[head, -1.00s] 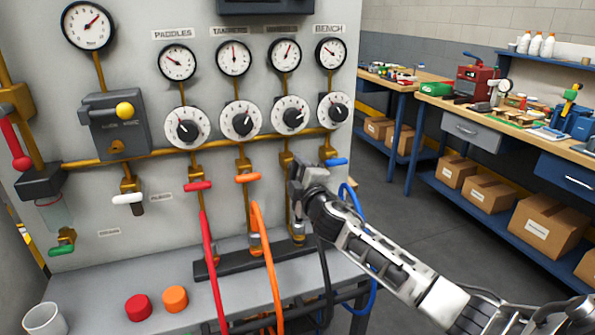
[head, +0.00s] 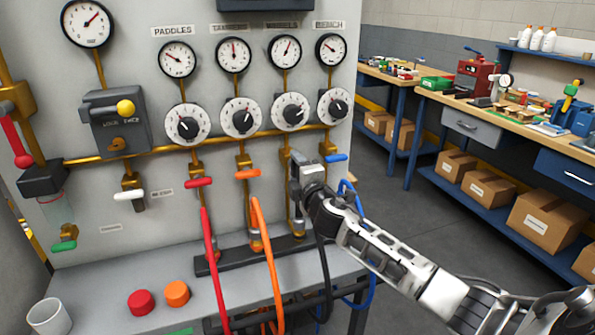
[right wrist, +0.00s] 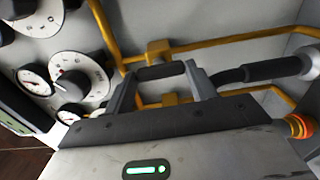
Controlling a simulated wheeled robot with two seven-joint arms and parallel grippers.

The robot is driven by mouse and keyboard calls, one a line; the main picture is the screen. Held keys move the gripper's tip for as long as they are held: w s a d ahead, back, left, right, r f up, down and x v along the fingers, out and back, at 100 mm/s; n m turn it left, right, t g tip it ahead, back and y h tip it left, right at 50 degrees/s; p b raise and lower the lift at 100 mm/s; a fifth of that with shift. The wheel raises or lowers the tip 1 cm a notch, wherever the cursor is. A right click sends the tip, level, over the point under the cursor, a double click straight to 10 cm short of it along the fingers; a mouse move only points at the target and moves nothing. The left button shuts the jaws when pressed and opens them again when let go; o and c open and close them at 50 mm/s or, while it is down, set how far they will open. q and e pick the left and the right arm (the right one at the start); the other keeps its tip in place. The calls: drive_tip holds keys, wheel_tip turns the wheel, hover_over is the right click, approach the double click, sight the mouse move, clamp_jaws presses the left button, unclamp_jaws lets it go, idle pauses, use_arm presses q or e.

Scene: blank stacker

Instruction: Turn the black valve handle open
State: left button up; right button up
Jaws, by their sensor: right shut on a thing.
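The black valve handle (right wrist: 162,72) shows in the right wrist view as a short dark bar in front of the yellow pipework. My right gripper (right wrist: 162,82) has one finger at each end of the bar and is shut on it. In the head view my right gripper (head: 303,168) is at the third valve from the left in the row, below its white dial, and hides the handle there. How far the handle is turned is hard to tell. My left gripper is not in view.
A red handle (head: 199,182) and an orange handle (head: 247,174) are to the left of my gripper, and a blue handle (head: 335,158) is close on its right. Red (head: 210,265), orange (head: 268,262) and black hoses (head: 324,270) hang below. A white cup (head: 49,317) stands at lower left.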

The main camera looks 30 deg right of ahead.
drive_tip(key=o, duration=1)
drive_tip(key=b+v, duration=0.2)
drive_tip(key=v, duration=1.4)
